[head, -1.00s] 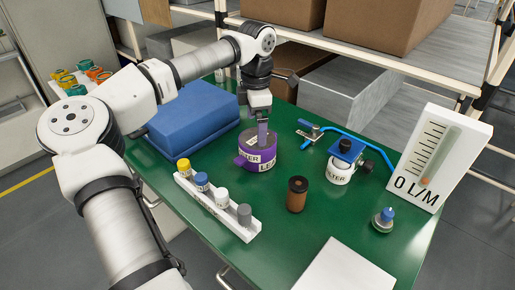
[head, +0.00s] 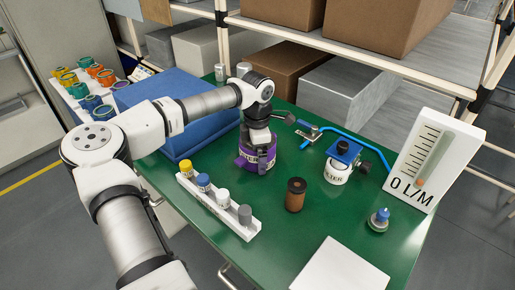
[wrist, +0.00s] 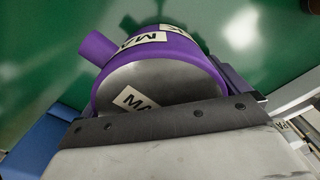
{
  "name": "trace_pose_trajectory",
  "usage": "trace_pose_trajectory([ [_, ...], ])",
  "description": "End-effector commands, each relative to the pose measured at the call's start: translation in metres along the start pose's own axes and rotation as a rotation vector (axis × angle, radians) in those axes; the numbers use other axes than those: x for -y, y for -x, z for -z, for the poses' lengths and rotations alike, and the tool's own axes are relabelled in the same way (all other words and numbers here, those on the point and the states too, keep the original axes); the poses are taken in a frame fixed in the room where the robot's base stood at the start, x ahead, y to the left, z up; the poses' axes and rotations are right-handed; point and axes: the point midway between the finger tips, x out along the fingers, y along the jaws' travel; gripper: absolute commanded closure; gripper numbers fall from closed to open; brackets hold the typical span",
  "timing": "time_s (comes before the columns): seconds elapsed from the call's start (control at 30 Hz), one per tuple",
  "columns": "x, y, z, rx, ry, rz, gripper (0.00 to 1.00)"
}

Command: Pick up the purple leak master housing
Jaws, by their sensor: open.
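The purple leak master housing (head: 262,161) stands on the green table near its back left, behind the row of coloured caps. It is a round purple body with white labels. My gripper (head: 257,142) is open and pointing down, right over the housing's top. In the wrist view the housing (wrist: 165,48) shows a grey flat top with a label and a purple side spout at left. The dark edge of my gripper (wrist: 165,112) lies across the near part of its top. I cannot tell whether the fingers touch it.
A blue box (head: 190,110) stands close at left. A white rack of caps (head: 220,208) is in front. A brown cylinder (head: 295,195), a filter with a blue top (head: 340,165) and a flow meter (head: 425,165) are to the right. Shelves with cartons stand behind.

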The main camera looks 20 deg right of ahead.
Motion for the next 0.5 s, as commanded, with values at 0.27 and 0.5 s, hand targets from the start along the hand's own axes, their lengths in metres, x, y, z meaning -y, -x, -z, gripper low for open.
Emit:
trace_pose_trajectory([
  [0.27, -0.0001, 0.0003, 0.0000, 0.000, 0.000, 0.000, 0.30],
  [0.5, -0.0005, 0.0017, -0.0001, 0.001, 0.000, -0.002, 0.50],
])
